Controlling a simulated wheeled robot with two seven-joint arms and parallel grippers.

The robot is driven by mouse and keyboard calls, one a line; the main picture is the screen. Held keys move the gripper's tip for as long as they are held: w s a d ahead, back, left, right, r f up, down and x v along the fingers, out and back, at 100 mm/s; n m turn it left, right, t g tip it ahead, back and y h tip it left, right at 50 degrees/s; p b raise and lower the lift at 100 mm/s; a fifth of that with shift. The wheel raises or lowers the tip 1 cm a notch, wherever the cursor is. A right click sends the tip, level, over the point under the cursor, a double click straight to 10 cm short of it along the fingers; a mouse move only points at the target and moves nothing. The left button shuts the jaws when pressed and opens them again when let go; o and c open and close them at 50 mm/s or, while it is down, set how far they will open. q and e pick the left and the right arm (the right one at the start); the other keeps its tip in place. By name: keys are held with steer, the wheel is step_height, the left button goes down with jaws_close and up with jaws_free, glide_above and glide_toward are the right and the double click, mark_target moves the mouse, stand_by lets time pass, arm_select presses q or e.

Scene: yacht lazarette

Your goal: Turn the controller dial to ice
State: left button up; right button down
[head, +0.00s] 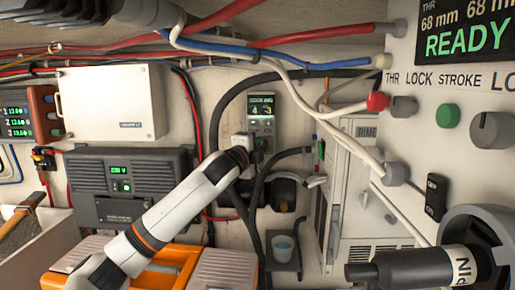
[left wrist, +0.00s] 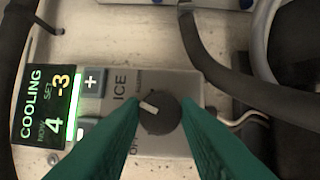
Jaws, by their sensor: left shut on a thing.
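The controller (head: 261,104) is a light grey unit on the back wall with a small green display. In the left wrist view its lit display (left wrist: 47,115) reads COOLING, now 4, set -3. Its dark round dial (left wrist: 162,113) sits on a grey panel marked ICE (left wrist: 121,88) and OFF; another small label is unreadable. The dial's white mark points left, between the OFF and ICE labels. My left gripper (head: 256,143) is at the controller's lower part, and its teal fingers (left wrist: 160,122) are shut on the dial, one on each side. My right gripper is not in view.
Black cables and hoses (head: 216,115) run close around the controller. A grey charger box (head: 130,165) is left of my arm, above an orange-and-grey case (head: 222,265). A white cabinet (head: 350,190) stands to the right.

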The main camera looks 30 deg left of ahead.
arm_select(q)
steer(key=shift+d+f, duration=0.1)
steer(key=shift+f, duration=0.1)
steer(key=o, duration=1)
steer(key=shift+r, duration=0.15)
steer(key=shift+s, duration=0.2)
steer(key=s+b, duration=0.2)
steer(key=s, duration=0.1)
steer(key=s+d+b, duration=0.1)
steer(key=s+b, duration=0.1)
steer(key=s, duration=0.2)
steer(key=s+d+b, duration=0.1)
steer(key=s+b, duration=0.1)
steer(key=s, duration=0.2)
steer(key=shift+s, duration=0.25)
steer(key=shift+f, duration=0.2)
